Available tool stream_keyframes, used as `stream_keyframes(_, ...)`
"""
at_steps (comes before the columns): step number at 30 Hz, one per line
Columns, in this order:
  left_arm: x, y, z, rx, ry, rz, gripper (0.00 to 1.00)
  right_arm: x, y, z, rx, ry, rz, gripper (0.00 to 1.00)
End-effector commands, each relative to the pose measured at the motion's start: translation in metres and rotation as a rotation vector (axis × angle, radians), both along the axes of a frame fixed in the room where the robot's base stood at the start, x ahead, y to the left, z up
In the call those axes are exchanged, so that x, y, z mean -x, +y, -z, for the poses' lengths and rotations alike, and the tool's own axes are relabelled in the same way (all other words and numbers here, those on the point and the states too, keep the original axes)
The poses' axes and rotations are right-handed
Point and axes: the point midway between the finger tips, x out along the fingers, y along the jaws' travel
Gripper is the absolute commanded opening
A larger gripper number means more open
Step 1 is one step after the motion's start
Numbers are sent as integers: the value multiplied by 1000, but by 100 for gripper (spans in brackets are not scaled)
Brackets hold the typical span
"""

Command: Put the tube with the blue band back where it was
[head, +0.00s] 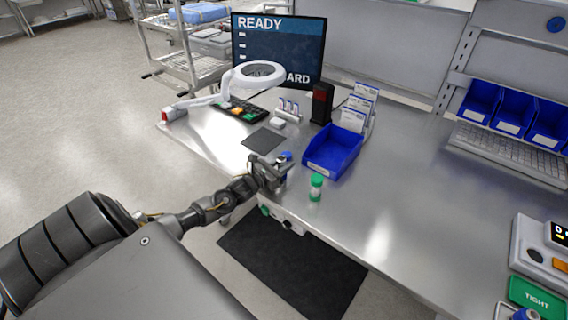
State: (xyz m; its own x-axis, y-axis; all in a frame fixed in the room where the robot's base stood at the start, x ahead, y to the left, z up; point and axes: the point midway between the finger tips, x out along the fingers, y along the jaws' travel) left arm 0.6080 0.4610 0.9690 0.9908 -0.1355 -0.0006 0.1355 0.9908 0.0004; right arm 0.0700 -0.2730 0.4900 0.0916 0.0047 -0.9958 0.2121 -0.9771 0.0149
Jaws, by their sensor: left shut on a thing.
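My left gripper (279,172) is over the near left part of the steel bench. It is shut on a small tube with a blue top (286,156), which stands roughly upright. The fingers hide most of the tube, so I cannot tell whether its base touches the bench. A tube with a green cap and green band (316,187) stands on the bench just right of the gripper. A small holder with several white and blue items (289,109) stands farther back. My right gripper is not in view.
An empty-looking blue bin (333,151) stands behind the green tube. A dark mat (263,141), a magnifier lamp (259,72) and a screen (300,45) are behind. A device with a green TIGHT sign (538,298) is at lower right. The bench's middle (410,190) is clear.

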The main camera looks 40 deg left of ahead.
Motion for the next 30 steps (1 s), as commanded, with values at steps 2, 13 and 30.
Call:
stream_keyframes(2,0,0,0,0,-1,0,5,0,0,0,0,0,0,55)
stream_keyframes(13,0,0,3,0,1,-1,52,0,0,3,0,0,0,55)
stream_keyframes(30,46,7,5,-3,5,1,52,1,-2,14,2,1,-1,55)
